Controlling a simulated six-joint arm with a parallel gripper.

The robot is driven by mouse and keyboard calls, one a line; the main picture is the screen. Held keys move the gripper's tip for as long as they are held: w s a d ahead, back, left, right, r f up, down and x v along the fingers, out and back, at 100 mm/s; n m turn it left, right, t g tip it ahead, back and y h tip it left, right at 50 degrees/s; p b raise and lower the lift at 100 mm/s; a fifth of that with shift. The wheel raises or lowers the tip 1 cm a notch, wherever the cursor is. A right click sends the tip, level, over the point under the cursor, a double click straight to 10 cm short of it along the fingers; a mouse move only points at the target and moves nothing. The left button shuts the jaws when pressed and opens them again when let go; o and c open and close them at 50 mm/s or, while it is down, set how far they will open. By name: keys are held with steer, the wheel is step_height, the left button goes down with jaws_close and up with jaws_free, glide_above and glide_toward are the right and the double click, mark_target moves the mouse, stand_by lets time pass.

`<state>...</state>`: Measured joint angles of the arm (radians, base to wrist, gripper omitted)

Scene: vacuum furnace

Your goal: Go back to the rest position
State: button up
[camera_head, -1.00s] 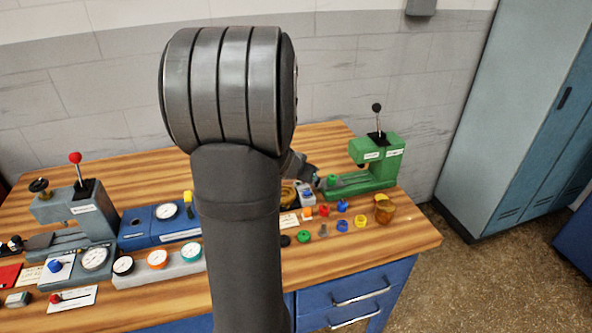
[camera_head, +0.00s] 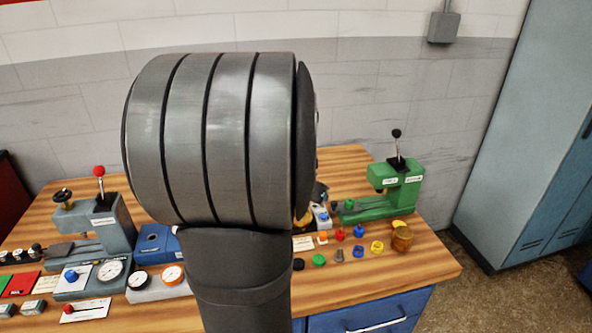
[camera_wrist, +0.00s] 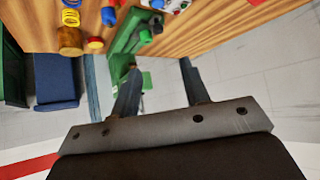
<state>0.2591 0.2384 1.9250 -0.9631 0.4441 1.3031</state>
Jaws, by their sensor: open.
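My gripper (camera_wrist: 160,85) shows in the wrist view with its two dark fingers spread wide apart and nothing between them. The green press (camera_wrist: 128,38) lies beyond the left finger in that view, and I cannot tell the exact gap. In the head view my arm fills the middle and hides my gripper and part of the bench. The green press (camera_head: 385,190) with its black-knobbed lever stands upright at the right end of the wooden bench (camera_head: 420,262).
A grey press (camera_head: 95,225) with a red-knobbed lever, a blue block (camera_head: 153,245) and gauges stand at the left. Several small coloured parts and an amber jar (camera_head: 402,238) sit before the green press. A blue locker (camera_head: 530,140) stands at the right; the wall is behind.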

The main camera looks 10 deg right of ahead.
mark_target(332, 203)
steer(key=x, duration=1.7)
steer(key=shift+w+d+f, duration=0.1)
steer(key=shift+d+f, duration=0.05)
